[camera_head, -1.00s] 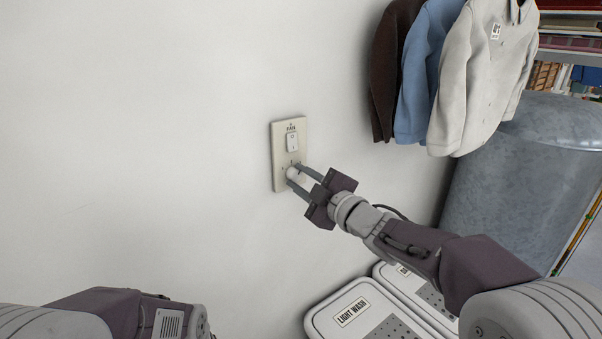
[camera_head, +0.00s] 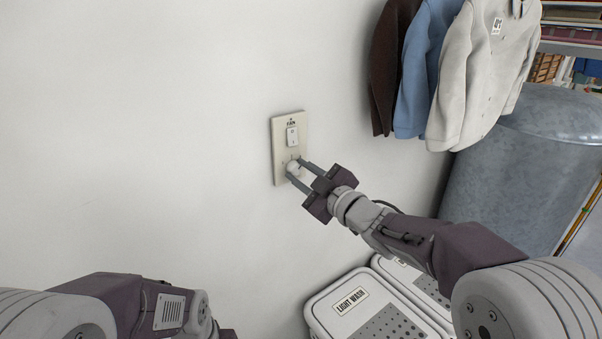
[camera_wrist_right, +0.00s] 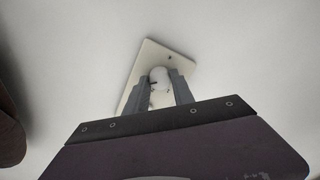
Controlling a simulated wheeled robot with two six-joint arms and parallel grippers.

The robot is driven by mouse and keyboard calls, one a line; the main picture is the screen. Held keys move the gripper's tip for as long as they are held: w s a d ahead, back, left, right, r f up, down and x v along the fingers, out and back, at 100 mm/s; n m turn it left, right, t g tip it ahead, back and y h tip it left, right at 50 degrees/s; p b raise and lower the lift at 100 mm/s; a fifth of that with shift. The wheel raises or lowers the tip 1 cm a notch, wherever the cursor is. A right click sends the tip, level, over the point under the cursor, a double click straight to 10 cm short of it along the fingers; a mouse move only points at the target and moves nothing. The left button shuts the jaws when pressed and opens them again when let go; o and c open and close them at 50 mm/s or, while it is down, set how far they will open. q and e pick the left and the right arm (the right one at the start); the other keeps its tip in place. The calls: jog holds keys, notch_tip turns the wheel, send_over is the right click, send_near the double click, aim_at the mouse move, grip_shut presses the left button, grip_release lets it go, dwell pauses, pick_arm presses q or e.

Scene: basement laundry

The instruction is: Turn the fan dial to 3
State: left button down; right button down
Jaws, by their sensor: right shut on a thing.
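The cream fan wall plate (camera_head: 281,133) is on the white wall, labelled FAN at its top, with a small rocker switch (camera_head: 292,136) in its upper half. The round white dial (camera_head: 293,168) is in its lower half. My right gripper (camera_head: 297,168) is shut on the dial, one finger on each side. In the right wrist view the gripper's fingers (camera_wrist_right: 160,88) flank the dial (camera_wrist_right: 159,74) in front of the plate (camera_wrist_right: 152,52). The dial's number marks are too small or hidden to read. My left arm shows at the lower left; its gripper fingers are not visible.
Dark, blue and white shirts (camera_head: 475,75) hang at the upper right. A large grey metal drum (camera_head: 510,170) stands below them. Lidded bins, one labelled LIGHT WASH (camera_head: 350,300), stand below my right arm. The wall left of the plate is bare.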

jog(key=c, duration=1.1)
grip_release()
jog(key=v, duration=0.9)
